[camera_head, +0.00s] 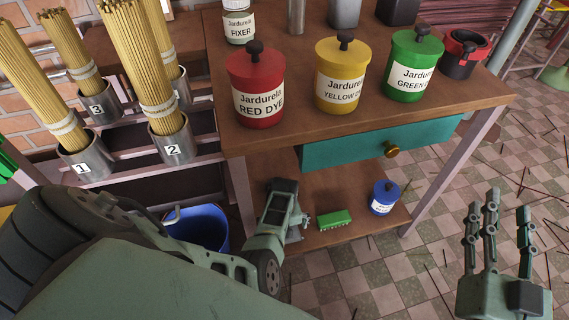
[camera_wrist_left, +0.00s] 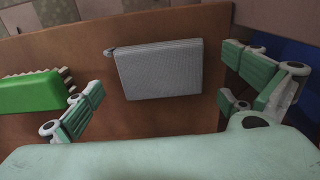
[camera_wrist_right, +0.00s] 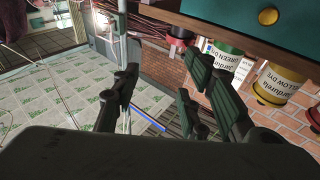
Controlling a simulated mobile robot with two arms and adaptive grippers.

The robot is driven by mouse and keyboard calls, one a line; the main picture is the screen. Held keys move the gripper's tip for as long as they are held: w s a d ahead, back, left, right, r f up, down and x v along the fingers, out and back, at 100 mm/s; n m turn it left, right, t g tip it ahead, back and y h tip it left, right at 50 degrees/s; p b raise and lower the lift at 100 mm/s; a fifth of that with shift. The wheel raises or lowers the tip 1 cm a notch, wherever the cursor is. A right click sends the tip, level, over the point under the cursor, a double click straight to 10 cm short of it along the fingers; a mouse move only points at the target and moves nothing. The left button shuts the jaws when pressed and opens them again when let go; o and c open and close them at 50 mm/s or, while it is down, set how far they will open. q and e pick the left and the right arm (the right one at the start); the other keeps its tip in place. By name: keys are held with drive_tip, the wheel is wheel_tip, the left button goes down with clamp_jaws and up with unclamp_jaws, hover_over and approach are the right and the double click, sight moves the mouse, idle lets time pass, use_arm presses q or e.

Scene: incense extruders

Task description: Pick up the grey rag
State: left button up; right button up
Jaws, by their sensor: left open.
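The grey rag (camera_wrist_left: 165,70) is a folded, flat rectangle lying on the brown lower shelf (camera_wrist_left: 90,42) in the left wrist view. My left gripper (camera_wrist_left: 162,99) is open, with one finger on each side of the rag and a gap between fingers and cloth. In the head view my left gripper (camera_head: 285,216) reaches down over the lower shelf, and I cannot make out the rag there. My right gripper (camera_head: 482,232) is at the lower right of the head view, away from the table. Its fingers are spread and empty in the right wrist view (camera_wrist_right: 160,98).
A green brush (camera_head: 334,219) and a blue dye jar (camera_head: 384,198) share the lower shelf. A blue bucket (camera_head: 198,228) stands left of it. The drawer (camera_head: 350,150) and tabletop (camera_head: 300,130) with red, yellow and green jars overhang the shelf. The floor at right has scattered sticks.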

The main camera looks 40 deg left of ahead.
use_arm(q)
drive_tip(key=shift+f+b, duration=0.45)
drive_tip(key=shift+f, duration=0.05)
use_arm(e)
wheel_tip(320, 180, up, 6)
drive_tip(key=s+t+y, duration=0.1)
drive_tip(key=s+t, duration=0.1)
drive_tip(key=t, duration=0.1)
drive_tip(key=shift+a+f, duration=0.15)
use_arm(q)
drive_tip(key=shift+c, duration=0.3)
drive_tip(key=c, duration=1)
use_arm(e)
drive_tip(key=shift+w+f, duration=0.1)
